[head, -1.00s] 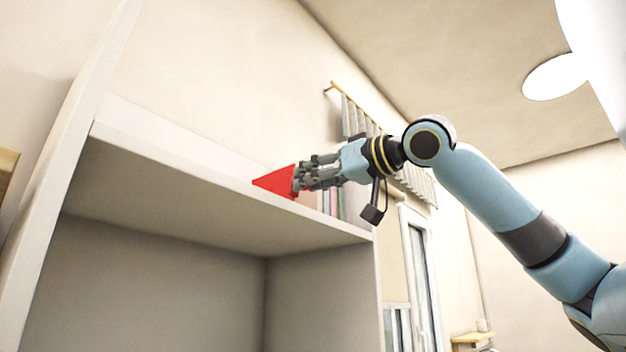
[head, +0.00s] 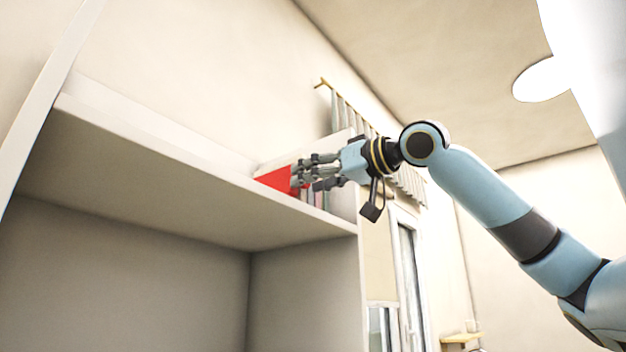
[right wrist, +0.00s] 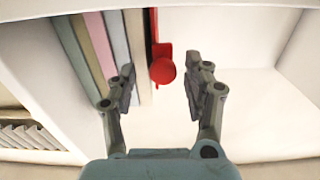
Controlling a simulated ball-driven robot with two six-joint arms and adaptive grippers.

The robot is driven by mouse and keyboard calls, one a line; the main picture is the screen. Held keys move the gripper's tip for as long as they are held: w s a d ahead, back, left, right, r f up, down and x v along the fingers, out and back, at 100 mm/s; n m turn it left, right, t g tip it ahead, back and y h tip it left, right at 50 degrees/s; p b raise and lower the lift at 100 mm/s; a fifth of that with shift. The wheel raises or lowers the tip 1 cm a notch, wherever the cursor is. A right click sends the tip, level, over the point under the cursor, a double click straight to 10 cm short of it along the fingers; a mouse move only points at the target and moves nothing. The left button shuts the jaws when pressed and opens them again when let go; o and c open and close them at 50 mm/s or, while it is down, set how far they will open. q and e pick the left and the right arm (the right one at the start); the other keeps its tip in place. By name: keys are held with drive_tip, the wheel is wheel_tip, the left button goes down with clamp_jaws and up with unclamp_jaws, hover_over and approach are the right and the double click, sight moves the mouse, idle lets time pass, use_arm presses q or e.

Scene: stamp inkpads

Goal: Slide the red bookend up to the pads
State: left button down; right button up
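The red bookend (head: 272,179) stands on the upper shelf board in the head view, partly behind my right gripper (head: 303,176). In the right wrist view it shows as a thin upright plate with a round red knob (right wrist: 162,70). The two fingers of my right gripper (right wrist: 158,90) are apart, one on each side of the knob, with visible space between. The pads (right wrist: 105,45) stand upright in a row just left of the bookend plate, in several pale colours. Whether the nearest pad touches the plate is unclear. My left gripper is not in view.
The white shelf board (head: 150,145) runs across the head view, with an upright side wall (head: 40,90) at left. In the right wrist view the board is bare to the right of the bookend (right wrist: 255,115). A slatted rack (right wrist: 25,135) shows at lower left.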

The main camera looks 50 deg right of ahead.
drive_tip(key=shift+a, duration=0.1)
drive_tip(key=shift+s+r, duration=0.1)
drive_tip(key=shift+r, duration=1.15)
wheel_tip(320, 180, up, 8)
drive_tip(key=shift+f, duration=0.25)
